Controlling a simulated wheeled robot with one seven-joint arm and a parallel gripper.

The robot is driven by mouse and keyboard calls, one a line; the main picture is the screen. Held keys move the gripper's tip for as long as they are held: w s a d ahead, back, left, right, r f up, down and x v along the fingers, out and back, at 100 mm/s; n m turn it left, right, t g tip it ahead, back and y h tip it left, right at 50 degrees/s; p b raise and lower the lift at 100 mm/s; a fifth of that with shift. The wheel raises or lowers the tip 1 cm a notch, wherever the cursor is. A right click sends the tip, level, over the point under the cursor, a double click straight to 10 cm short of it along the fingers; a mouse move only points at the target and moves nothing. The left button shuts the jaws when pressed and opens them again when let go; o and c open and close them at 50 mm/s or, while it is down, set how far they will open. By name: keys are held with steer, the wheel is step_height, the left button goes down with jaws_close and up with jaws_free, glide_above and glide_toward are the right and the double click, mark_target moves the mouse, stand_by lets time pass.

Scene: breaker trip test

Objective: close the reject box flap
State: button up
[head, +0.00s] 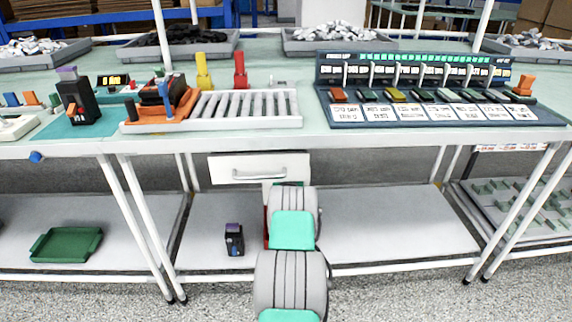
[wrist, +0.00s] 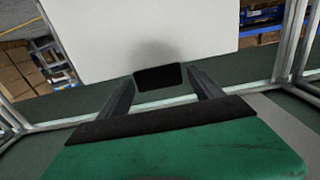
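A white panel with a bar handle (head: 259,170) hangs under the workbench's front edge, behind my arm. A narrow red strip (head: 266,226) shows below it, mostly hidden by my arm; I cannot tell whether it is part of the reject box. In the wrist view, a broad plain white panel (wrist: 110,35) fills the upper middle, with a soft dark shadow on it. My gripper (wrist: 160,80) has its two dark fingers apart, near the panel's lower edge. A small black block shows between the fingertips; contact is unclear. In the head view my arm hides the gripper.
The workbench (head: 310,133) above carries a roller rack (head: 245,107) and a breaker panel (head: 440,90). The lower shelf (head: 390,225) holds a dark device (head: 234,240) left of my arm. A green tray (head: 66,244) lies farther left. White table legs stand either side.

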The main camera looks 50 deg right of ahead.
jaws_close()
stand_by(0.7)
